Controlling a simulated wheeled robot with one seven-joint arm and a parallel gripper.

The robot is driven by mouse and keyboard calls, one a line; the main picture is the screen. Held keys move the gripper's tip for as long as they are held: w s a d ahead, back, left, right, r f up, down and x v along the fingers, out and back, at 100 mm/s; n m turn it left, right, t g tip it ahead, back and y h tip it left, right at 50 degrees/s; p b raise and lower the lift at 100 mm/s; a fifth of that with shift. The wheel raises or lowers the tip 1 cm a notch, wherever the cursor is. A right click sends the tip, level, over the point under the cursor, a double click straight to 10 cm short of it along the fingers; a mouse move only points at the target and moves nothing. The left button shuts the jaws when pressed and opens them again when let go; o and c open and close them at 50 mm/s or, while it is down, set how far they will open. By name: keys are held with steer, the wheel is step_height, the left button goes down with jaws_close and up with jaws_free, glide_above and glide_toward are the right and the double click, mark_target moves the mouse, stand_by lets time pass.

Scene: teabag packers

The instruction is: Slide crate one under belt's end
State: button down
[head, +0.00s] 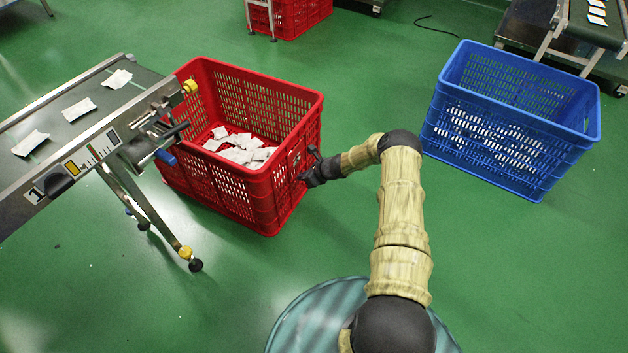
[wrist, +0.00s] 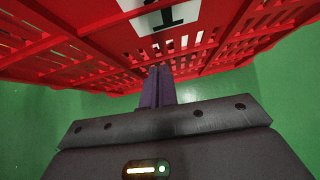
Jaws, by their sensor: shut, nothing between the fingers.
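A red crate (head: 230,185) stands on the green floor at the end of the belt marked 1 (head: 85,110), with several white teabags (head: 240,150) inside. Its left part lies beside and partly below the belt's end. Several teabags lie on the belt. My gripper (head: 308,168) is at the crate's right wall, very close to it; I cannot tell if it touches. In the wrist view my gripper (wrist: 157,85) is shut and empty, its fingers pointing at the red crate wall (wrist: 80,55), which bears a white label with a black 1 (wrist: 165,18).
A blue crate (head: 500,170) with many teabags stands on the floor at the right. Another red crate (head: 290,15) stands at the back. A second belt (head: 590,25) is at the top right. The belt's legs (head: 155,215) stand left of the near crate. Floor between the crates is clear.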

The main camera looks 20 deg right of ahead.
steer(key=s+d+f+p+v, duration=0.1)
steer(key=p+v, duration=0.5)
steer(key=v, duration=0.7)
steer(key=shift+d+f, duration=0.35)
steer(key=shift+f, duration=0.15)
